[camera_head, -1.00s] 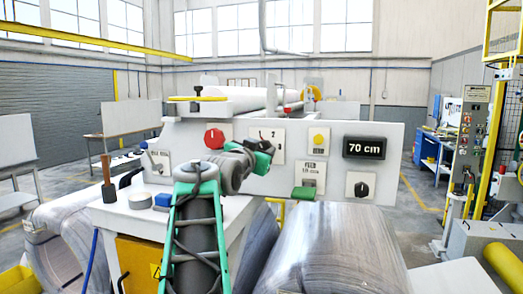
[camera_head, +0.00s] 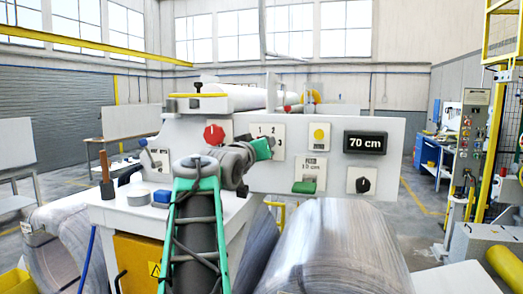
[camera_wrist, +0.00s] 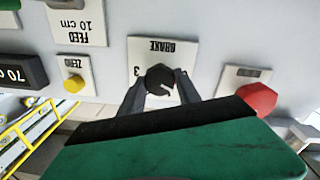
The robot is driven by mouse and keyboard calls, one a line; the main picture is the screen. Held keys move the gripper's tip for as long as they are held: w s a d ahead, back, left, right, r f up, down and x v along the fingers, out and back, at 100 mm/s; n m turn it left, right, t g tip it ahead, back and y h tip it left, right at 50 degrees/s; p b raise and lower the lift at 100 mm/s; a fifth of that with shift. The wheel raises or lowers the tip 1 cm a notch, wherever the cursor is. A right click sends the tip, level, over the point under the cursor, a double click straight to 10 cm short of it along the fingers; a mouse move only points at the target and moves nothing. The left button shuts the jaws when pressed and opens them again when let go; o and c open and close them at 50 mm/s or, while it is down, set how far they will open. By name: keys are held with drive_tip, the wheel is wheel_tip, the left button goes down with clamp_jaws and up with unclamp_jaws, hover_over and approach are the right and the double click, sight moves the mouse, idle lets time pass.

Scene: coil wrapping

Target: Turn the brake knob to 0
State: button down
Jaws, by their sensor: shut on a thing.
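The brake knob (camera_wrist: 158,76) is dark and round and sits on a white plate marked BRAKE (camera_wrist: 172,48), upside down in the wrist view. My gripper (camera_wrist: 160,88) is shut on the knob, with one grey finger on each side. A pale mark shows on the knob's face. A 3 shows beside it; I cannot tell which number the mark points to. In the head view the brake plate (camera_head: 270,131) shows 1, 2 and 3. There the green body of my gripper (camera_head: 262,148) hides the knob.
A red button (camera_head: 214,135) is left of the brake plate, close to my gripper in the wrist view (camera_wrist: 257,99). A yellow zero button (camera_head: 319,135), a green feed switch (camera_head: 305,186), a black knob (camera_head: 362,185) and a 70 cm display (camera_head: 366,144) are to the right.

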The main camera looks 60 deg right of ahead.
drive_tip(key=n+b, duration=0.1)
drive_tip(key=n, duration=0.4)
drive_tip(key=shift+n, duration=0.4)
idle(0.3)
drive_tip(key=c, duration=0.9)
unclamp_jaws()
drive_tip(key=shift+o, duration=0.2)
drive_tip(key=s+a+b, duration=0.1)
drive_tip(key=a+b, duration=0.1)
drive_tip(key=a, duration=0.5)
drive_tip(key=shift+a+f+b, duration=0.15)
drive_tip(key=shift+a+b, duration=0.25)
